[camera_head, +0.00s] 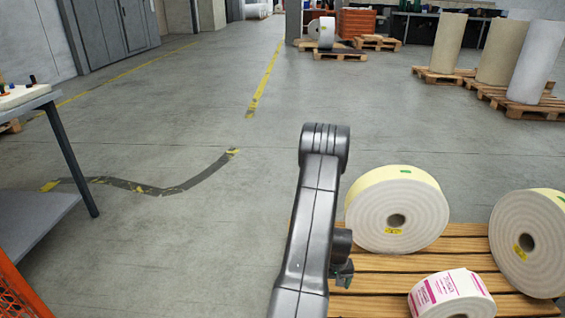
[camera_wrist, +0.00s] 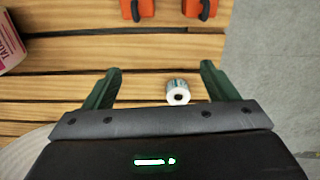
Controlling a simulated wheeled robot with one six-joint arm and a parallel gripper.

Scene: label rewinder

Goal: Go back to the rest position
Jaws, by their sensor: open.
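My gripper (camera_wrist: 158,82) shows in the wrist view with its two green fingers spread wide apart and nothing held between them. It faces down over a slatted wooden pallet (camera_wrist: 60,88). A small white and grey roll (camera_wrist: 178,97) shows between the fingers, nearer the right one, without visible contact. In the head view my arm reaches up the middle of the picture and bends over. Only a small part of my gripper (camera_head: 343,272) shows there, beside the arm at the pallet's left edge.
The pallet (camera_head: 455,243) carries two large cream rolls (camera_head: 372,213) (camera_head: 523,262) and a pink-printed label roll (camera_head: 447,296). Two orange items (camera_wrist: 137,9) (camera_wrist: 200,8) lie on it in the wrist view. A grey table (camera_head: 28,97) stands left. The floor between is clear.

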